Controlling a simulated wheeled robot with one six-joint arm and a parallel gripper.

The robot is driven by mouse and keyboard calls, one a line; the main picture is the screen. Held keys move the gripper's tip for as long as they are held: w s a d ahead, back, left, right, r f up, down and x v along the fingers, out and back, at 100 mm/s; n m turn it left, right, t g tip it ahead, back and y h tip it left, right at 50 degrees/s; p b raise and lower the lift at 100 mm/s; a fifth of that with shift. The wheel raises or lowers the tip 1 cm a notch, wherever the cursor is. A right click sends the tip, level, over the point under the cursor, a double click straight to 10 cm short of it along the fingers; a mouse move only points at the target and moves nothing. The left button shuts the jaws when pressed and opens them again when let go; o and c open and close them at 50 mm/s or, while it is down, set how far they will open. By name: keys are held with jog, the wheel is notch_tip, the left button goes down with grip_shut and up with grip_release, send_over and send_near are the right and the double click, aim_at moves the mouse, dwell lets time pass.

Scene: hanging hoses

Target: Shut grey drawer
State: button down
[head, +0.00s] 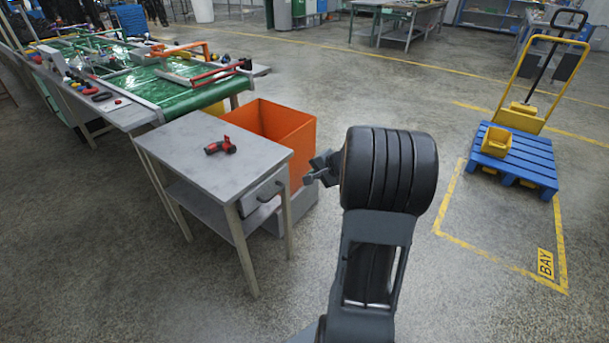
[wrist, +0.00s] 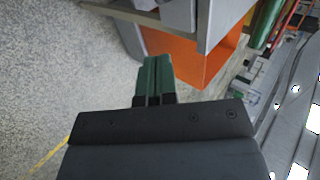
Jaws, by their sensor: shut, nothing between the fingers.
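The grey drawer (head: 259,199) is under the top of the small grey table (head: 200,146), on its right-hand side, with a dark handle on its front. I cannot tell for sure how far it stands out. My gripper (head: 312,172) points left toward that side of the table, apart from the drawer, with clear space between them. It is shut and empty. In the wrist view my gripper's fingers (wrist: 157,68) lie together, below a grey panel at the top edge that may be part of the drawer.
A red and black tool (head: 220,146) lies on the tabletop. An orange bin (head: 290,125) stands close behind the table and near my gripper. A green conveyor (head: 180,82) is at the left. A blue pallet (head: 535,158) with a yellow box is at the right. The floor in front is clear.

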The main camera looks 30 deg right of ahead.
notch_tip(320, 180, down, 4)
jog(key=s+d+m, duration=0.1)
jog(key=s, duration=0.1)
jog(key=m+t+y+b, duration=0.1)
jog(key=m+t+y, duration=0.2)
jog(key=m+t, duration=0.95)
send_near(276, 174)
jog(key=w+r+m+g, duration=0.1)
jog(key=w, duration=0.1)
jog(key=w+a+r+m+g, duration=0.1)
jog(key=w+m+g, duration=0.1)
jog(key=w+r+m+g, duration=0.1)
jog(key=w, duration=0.1)
jog(key=shift+w+a+r+m, duration=0.25)
jog(key=shift+w+a, duration=0.1)
